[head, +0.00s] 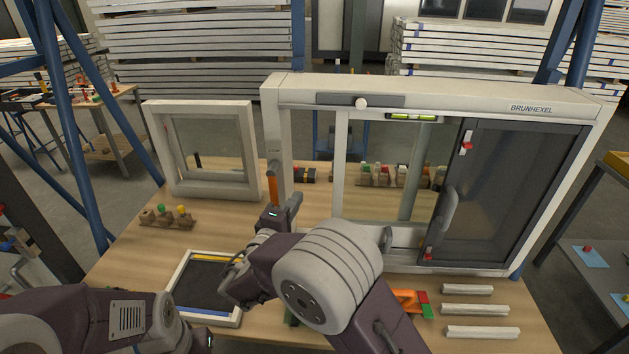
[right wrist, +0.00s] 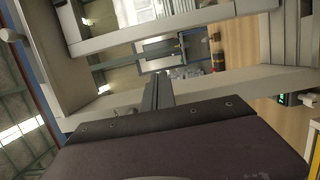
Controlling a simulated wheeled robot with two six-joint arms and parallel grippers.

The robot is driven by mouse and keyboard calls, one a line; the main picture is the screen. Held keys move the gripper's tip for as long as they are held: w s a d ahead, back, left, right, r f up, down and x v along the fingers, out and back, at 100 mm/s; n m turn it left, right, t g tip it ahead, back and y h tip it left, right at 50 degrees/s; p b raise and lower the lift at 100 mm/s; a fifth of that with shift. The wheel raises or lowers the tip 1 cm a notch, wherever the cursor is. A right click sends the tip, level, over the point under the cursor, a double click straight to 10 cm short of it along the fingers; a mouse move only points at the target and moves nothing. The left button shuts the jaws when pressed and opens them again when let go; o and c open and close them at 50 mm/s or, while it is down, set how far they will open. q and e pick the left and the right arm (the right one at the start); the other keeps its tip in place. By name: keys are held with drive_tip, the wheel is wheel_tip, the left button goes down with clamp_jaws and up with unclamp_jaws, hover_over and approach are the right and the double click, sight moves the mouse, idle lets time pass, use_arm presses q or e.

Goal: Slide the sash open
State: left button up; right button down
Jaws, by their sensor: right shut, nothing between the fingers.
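The large white window frame (head: 560,100), marked BRUNHEXEL, stands upright on the bench. A light sash stile (head: 340,165) stands inside it, with a gap between it and the left jamb. A dark-framed panel (head: 515,185) with a grey handle (head: 447,210) fills the right side. My right gripper (head: 295,203) is shut and empty, low in front of the left jamb; whether it touches is unclear. In the right wrist view its fingers (right wrist: 158,90) point toward the frame opening. My left arm shows at lower left; its fingers are not visible.
A smaller white frame (head: 208,188) stands at left. A tray (head: 180,290) lies in front, and white strips (head: 475,310) lie at right. A block with coloured pegs (head: 167,217) sits left. A green level (head: 411,117) is at the frame's top rail.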

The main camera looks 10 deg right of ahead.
drive_tip(key=w+d+p, duration=0.4)
drive_tip(key=w+d, duration=0.3)
drive_tip(key=d, duration=0.2)
drive_tip(key=shift+w, duration=0.3)
